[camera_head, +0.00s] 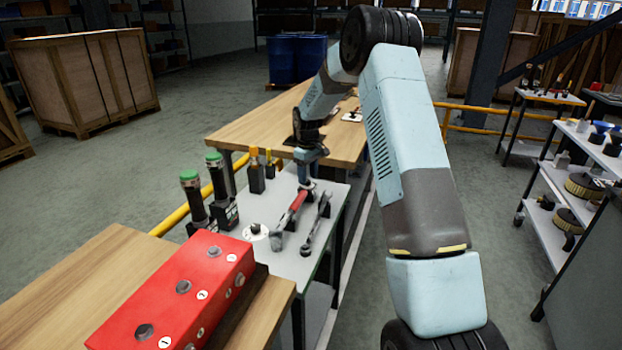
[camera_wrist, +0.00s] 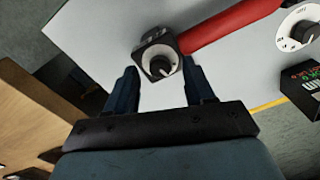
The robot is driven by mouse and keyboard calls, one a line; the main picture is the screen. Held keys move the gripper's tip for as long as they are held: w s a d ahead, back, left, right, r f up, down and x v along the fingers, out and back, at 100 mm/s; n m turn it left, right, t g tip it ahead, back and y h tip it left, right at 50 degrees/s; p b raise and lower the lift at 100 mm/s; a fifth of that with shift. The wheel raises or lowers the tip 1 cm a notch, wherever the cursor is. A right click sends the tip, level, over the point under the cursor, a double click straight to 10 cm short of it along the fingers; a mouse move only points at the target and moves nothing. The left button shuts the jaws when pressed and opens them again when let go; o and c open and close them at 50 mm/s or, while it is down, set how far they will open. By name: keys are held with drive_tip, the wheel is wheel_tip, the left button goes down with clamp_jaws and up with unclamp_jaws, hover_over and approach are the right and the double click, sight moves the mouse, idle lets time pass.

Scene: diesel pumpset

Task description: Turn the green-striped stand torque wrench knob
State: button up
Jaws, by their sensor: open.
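A small dark knob with a pale face (camera_wrist: 158,67) sits on a dark square housing (camera_wrist: 150,45) at the end of a red-handled tool (camera_wrist: 225,28) in the wrist view. My gripper (camera_wrist: 161,85) is open, with its fingers on either side of the knob; contact cannot be told. In the head view my gripper (camera_head: 306,180) is low over the far end of the red-handled tool (camera_head: 292,212). Two green-topped black tools (camera_head: 192,190) (camera_head: 216,168) stand in dark stands on the left. I cannot make out a green stripe on the knob between my fingers.
A round white dial with a dark knob (camera_wrist: 302,32) lies near the red handle, beside a dark labelled block (camera_wrist: 302,92). A grey wrench (camera_head: 316,224) lies on the pale bench top. A red box with several knobs (camera_head: 180,295) is in front. Yellow-topped tools (camera_head: 256,168) stand behind.

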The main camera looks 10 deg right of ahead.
drive_tip(key=shift+f, duration=0.85)
